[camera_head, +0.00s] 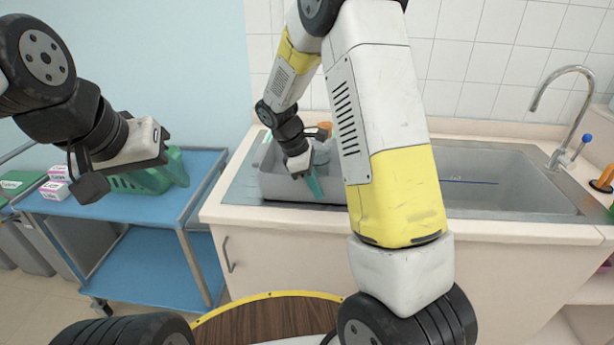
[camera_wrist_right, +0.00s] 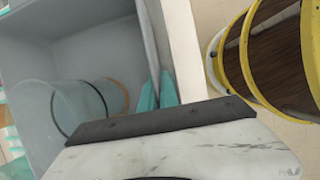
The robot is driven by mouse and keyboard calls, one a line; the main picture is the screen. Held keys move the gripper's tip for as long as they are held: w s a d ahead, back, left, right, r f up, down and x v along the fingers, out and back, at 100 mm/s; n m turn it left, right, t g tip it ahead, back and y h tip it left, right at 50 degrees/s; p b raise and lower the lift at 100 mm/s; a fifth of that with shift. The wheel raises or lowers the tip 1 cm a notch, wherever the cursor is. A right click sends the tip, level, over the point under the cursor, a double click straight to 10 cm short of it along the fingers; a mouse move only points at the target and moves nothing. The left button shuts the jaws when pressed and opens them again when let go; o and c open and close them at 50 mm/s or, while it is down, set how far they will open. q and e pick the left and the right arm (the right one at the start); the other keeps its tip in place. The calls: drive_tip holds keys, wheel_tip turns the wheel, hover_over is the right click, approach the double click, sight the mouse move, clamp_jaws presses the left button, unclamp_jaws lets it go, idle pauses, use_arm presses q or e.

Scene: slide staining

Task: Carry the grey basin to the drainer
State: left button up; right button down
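The grey basin (camera_head: 285,187) is at the left end of the sink unit, over the metal drainer (camera_head: 240,188). It also fills the left of the right wrist view (camera_wrist_right: 105,45). I cannot tell whether its base touches the drainer. My right gripper (camera_head: 314,184) is at the basin's near right wall, its teal fingers (camera_wrist_right: 158,92) on either side of the rim, seemingly shut on it. My arm hides the basin's right end. My left gripper (camera_head: 125,165) hangs empty over the blue trolley at the left; its finger opening is unclear.
A clear glass vessel (camera_wrist_right: 75,108) shows at the basin in the right wrist view. The sink bowl (camera_head: 490,190) with its tap (camera_head: 560,95) lies right. A green crate (camera_head: 150,178) and small boxes (camera_head: 55,189) are on the blue trolley (camera_head: 130,208).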

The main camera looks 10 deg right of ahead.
drive_tip(key=c, duration=2)
unclamp_jaws()
drive_tip(key=shift+f, duration=0.1)
drive_tip(key=o, duration=0.4)
drive_tip(key=s+v, duration=0.1)
drive_tip(key=v, duration=1.1)
drive_tip(key=shift+s+d+r+m+t+y, duration=0.65)
drive_tip(key=shift+s+r+m+t+y, duration=0.5)
drive_tip(key=shift+s+r+m, duration=1.6)
drive_tip(key=shift+s+d+r+m+t+y, duration=0.95)
drive_tip(key=shift+s+m, duration=0.95)
drive_tip(key=shift+s, duration=2.2)
drive_tip(key=shift+s+d+r+m+t+y, duration=0.4)
drive_tip(key=shift+s+r+m+t+y, duration=1)
drive_tip(key=shift+s+m, duration=1.5)
drive_tip(key=shift+s+r+n, duration=0.1)
drive_tip(key=shift+s+n, duration=0.45)
